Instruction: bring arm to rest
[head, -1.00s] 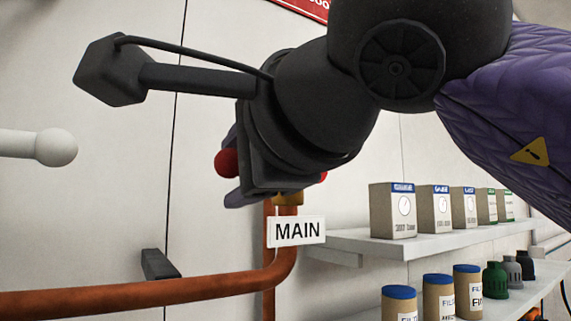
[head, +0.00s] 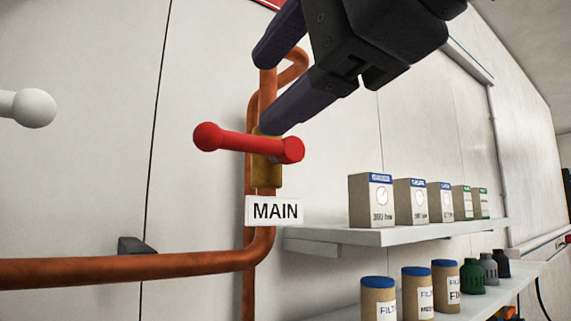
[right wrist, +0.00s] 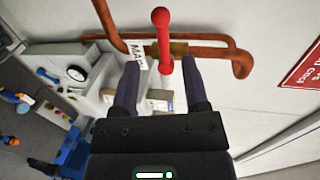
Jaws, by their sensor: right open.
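My right gripper (head: 266,92) comes in from the upper right, its two dark fingers spread and nothing held between them. It is close to the red valve handle (head: 222,140), which lies crosswise over the upright copper pipe at the brass valve body (head: 267,172). In the head view the lower fingertip overlaps the top of the valve body; I cannot tell whether they touch. In the right wrist view the open gripper (right wrist: 161,68) points at the red handle (right wrist: 161,38), which appears between and beyond the fingertips. My left gripper is not in view.
A MAIN sign (head: 274,211) hangs below the valve. The copper pipe (head: 120,268) bends left along the wall. A shelf (head: 400,234) at right holds several boxes, with canisters (head: 378,298) below. A white round-ended rod (head: 32,108) shows at far left.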

